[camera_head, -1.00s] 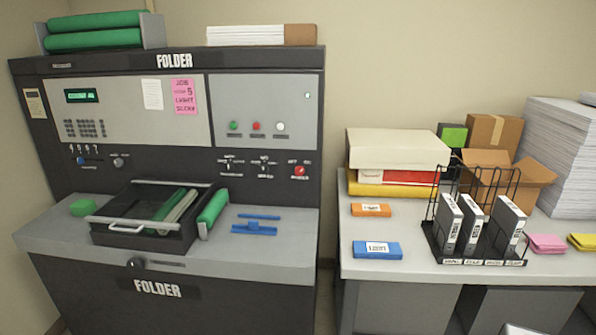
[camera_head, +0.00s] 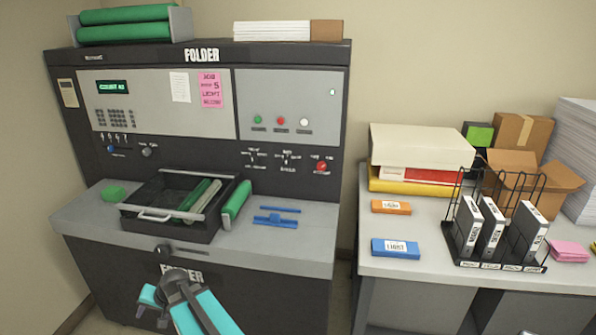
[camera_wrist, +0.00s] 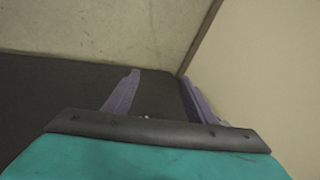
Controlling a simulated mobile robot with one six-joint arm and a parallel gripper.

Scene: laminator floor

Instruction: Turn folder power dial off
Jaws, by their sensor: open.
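The folder (camera_head: 130,185) is a large dark machine with grey panels, on the left in the head view. Its red power dial (camera_head: 322,167) is at the right end of the lower control strip, with small white marks above it that are too small to read. My gripper (camera_wrist: 160,80) shows in the wrist view with two purple fingers spread apart and nothing between them. The dial is not in the wrist view.
A black tray (camera_head: 143,218) with green rollers and blue parts (camera_head: 276,220) lie on the folder's ledge. Green, red and white buttons (camera_head: 304,122) sit above the dial. A table (camera_head: 385,257) with boxes and a wire rack (camera_head: 450,240) stands to the right, past a narrow gap.

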